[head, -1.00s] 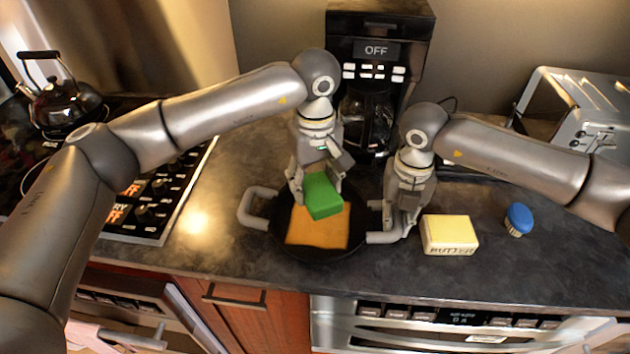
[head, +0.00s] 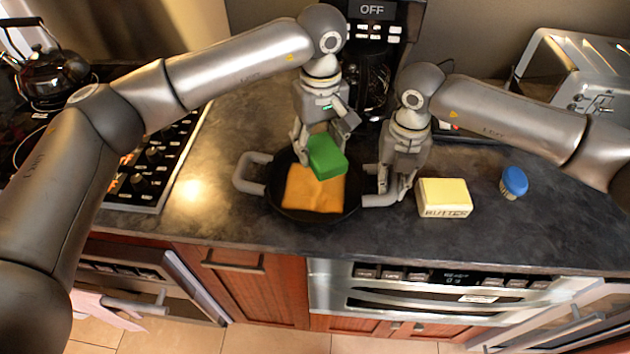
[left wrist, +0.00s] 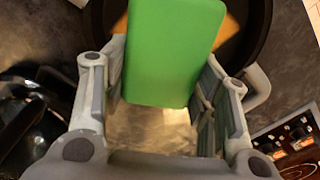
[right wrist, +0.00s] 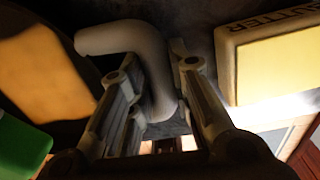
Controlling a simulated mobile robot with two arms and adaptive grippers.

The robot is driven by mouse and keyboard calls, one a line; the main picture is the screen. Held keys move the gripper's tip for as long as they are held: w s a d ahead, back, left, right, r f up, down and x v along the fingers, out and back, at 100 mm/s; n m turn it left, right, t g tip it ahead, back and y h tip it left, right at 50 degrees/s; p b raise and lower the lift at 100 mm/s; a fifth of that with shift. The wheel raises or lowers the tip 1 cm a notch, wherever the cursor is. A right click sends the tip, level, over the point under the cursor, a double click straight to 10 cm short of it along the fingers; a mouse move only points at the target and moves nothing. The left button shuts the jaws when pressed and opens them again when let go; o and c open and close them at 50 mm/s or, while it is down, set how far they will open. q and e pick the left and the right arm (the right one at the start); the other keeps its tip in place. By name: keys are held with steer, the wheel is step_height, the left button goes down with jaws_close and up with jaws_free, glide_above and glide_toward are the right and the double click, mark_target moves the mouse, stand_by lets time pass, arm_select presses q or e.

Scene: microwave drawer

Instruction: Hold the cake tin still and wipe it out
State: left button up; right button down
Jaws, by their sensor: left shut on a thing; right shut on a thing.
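The cake tin (head: 288,213) is a dark round pan on the counter, with a grey handle on each side. A flat orange-yellow patch (head: 310,195) covers much of its inside. My left gripper (head: 324,138) is shut on a green sponge (head: 326,158), over the back right part of the tin. The sponge also fills the middle of the left wrist view (left wrist: 172,50). Whether it touches the tin's floor is unclear. My right gripper (head: 393,190) is shut on the tin's right handle (head: 378,200), which shows between its fingers in the right wrist view (right wrist: 145,50).
A butter block (head: 444,198) stands close right of my right gripper, with a blue-topped item (head: 513,182) beyond it. A coffee maker (head: 372,45) stands behind the tin. The stove (head: 150,185) is at left, a toaster (head: 580,70) at back right. The counter's front strip is clear.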

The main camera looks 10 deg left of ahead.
mark_target(301, 174)
arm_select(q)
steer(key=shift+w+d, duration=0.2)
steer(key=shift+d, duration=0.2)
steer(key=shift+f, duration=2.9)
steer(key=shift+f, duration=0.65)
steer(key=shift+a, duration=2.3)
steer(key=shift+d, duration=2.35)
steer(key=shift+a+f, duration=0.15)
steer(key=shift+a, duration=2.25)
steer(key=shift+d+r, duration=0.2)
steer(key=shift+d, duration=2.25)
